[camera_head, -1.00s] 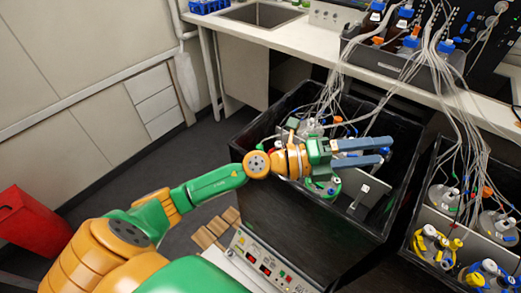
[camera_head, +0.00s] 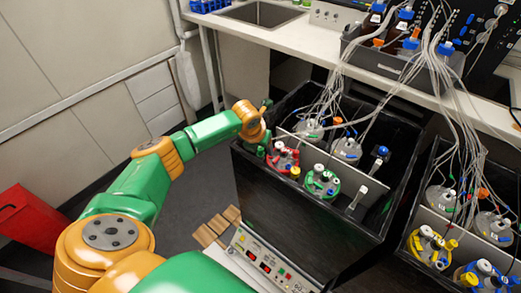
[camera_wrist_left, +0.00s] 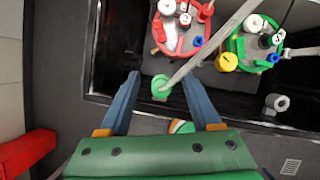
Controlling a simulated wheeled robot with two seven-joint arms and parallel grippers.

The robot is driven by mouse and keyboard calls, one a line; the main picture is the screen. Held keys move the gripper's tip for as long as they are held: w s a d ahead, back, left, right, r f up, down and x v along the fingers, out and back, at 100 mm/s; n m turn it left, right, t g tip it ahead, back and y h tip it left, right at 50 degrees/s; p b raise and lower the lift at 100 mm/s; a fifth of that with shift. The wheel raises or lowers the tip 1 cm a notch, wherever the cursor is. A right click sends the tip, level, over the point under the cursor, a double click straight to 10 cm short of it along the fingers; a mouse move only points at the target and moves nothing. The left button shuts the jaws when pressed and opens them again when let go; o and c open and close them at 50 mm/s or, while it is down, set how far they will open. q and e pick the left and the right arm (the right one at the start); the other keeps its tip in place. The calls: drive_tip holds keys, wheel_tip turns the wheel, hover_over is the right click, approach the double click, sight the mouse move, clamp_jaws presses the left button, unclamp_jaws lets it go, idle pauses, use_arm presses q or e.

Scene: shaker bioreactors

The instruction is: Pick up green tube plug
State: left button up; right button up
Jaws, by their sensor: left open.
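A green tube plug (camera_wrist_left: 160,88) shows in the left wrist view, at the end of a grey tube (camera_wrist_left: 215,45) that runs up to the right. In that view my left gripper (camera_wrist_left: 162,77) is open, with one blue finger on each side of the plug. Neither finger visibly touches it, and I cannot tell their height difference. In the head view my left gripper (camera_head: 262,148) is by the near left corner of the black shaker box, mostly hidden behind my wrist. I cannot make out the plug there. My right gripper is not in view.
The black shaker box (camera_head: 300,210) holds several flasks, including a red-ringed one (camera_head: 285,158) close to my gripper and a green-ringed one (camera_head: 322,182). Tubes hang from the bench (camera_head: 300,42). A second box stands right. A red bin (camera_head: 30,218) is on the floor at left.

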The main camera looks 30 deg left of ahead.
use_arm(q)
clamp_jaws()
drive_tip(key=shift+r, duration=0.1)
